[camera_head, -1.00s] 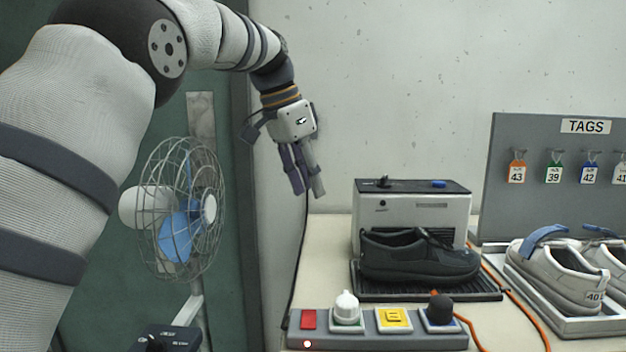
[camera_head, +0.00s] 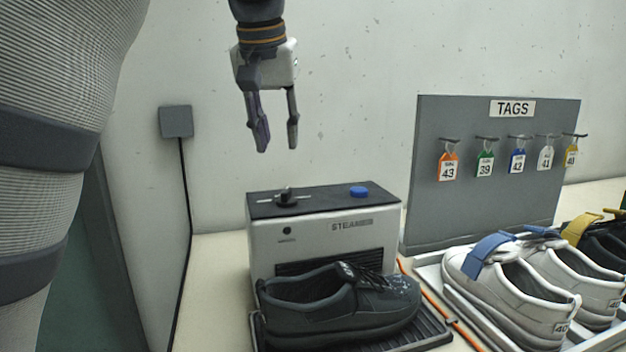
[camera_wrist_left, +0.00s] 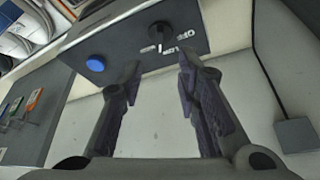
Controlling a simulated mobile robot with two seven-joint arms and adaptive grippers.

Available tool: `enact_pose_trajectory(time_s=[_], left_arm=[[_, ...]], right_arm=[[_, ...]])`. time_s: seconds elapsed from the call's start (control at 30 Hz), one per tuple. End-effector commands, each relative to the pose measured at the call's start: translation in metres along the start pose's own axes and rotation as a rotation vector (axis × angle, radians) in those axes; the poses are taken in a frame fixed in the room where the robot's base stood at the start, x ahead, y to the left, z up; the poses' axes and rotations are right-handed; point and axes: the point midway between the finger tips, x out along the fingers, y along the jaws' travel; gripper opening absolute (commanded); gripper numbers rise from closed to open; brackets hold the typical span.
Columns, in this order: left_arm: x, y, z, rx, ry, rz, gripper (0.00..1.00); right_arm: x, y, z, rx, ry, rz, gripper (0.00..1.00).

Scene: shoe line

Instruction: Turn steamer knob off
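The steamer (camera_head: 320,232) is a pale box with a dark top, standing on the table against the wall. Its black knob (camera_head: 286,197) sits on the left of the top, and a blue button (camera_head: 358,191) is on the right. In the left wrist view the knob (camera_wrist_left: 160,35) shows beyond the fingertips, beside small white markings. My left gripper (camera_head: 277,150) is open and empty, pointing down above the knob and apart from it. Its two fingers (camera_wrist_left: 158,70) also show in the left wrist view. My right gripper is not in view.
A dark shoe (camera_head: 340,305) stands on a black tray in front of the steamer. A grey TAGS board (camera_head: 425,200) with several coloured tags is at the right. White shoes (camera_head: 500,275) sit in a tray before it. A wall box (camera_head: 176,121) has a cable hanging down.

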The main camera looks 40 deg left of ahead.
Motion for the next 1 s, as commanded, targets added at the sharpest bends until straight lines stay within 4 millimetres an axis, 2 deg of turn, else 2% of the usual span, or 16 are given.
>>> enact_pose_trajectory(time_s=[0.2,0.4,0.53,0.8,0.93,1.0], left_arm=[[0.058,0.0,0.002,0.002,-0.01,-0.004,0.3],[0.098,0.0,0.001,0.002,-0.006,-0.002,0.3],[0.109,0.0,0.001,0.004,-0.004,-0.001,0.3],[0.112,0.0,0.001,0.004,-0.003,-0.001,0.3],[0.112,0.0,0.001,0.004,-0.003,-0.001,0.01],[0.112,0.0,0.001,0.004,-0.003,-0.001,0.0]], right_arm=[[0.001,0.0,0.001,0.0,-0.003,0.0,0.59],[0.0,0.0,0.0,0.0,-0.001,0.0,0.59],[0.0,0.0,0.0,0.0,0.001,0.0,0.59],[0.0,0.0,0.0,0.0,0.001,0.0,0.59],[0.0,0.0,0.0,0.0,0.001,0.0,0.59],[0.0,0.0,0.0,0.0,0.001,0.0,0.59]])
